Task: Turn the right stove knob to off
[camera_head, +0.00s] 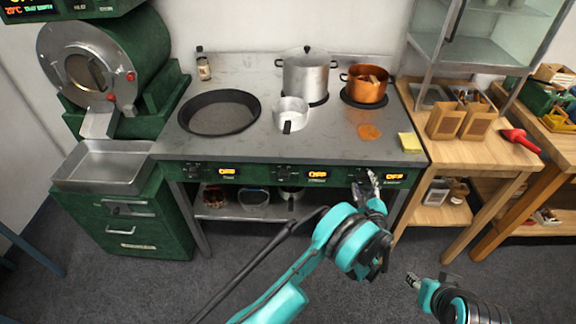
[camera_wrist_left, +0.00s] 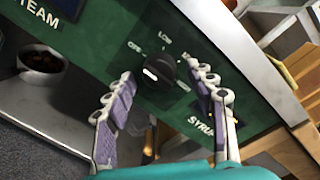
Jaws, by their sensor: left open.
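The right stove knob (camera_wrist_left: 161,75) is a dark round dial on the green front panel. It shows in the left wrist view, with OFF, LOW and other marks around it and a pale mark on its face. My left gripper (camera_wrist_left: 165,88) is open, with one padded finger on each side of the knob; I cannot tell whether they touch it. In the head view my left gripper (camera_head: 370,184) is at the right end of the stove front and hides the knob. The display (camera_head: 395,177) beside it has lit orange text. My right gripper (camera_head: 430,281) is low at the right, away from the stove.
A copper pot (camera_head: 365,86), a steel pot (camera_head: 306,78), a small saucepan (camera_head: 290,112) and a wide dark pan (camera_head: 218,112) stand on the stove top (camera_head: 320,147).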

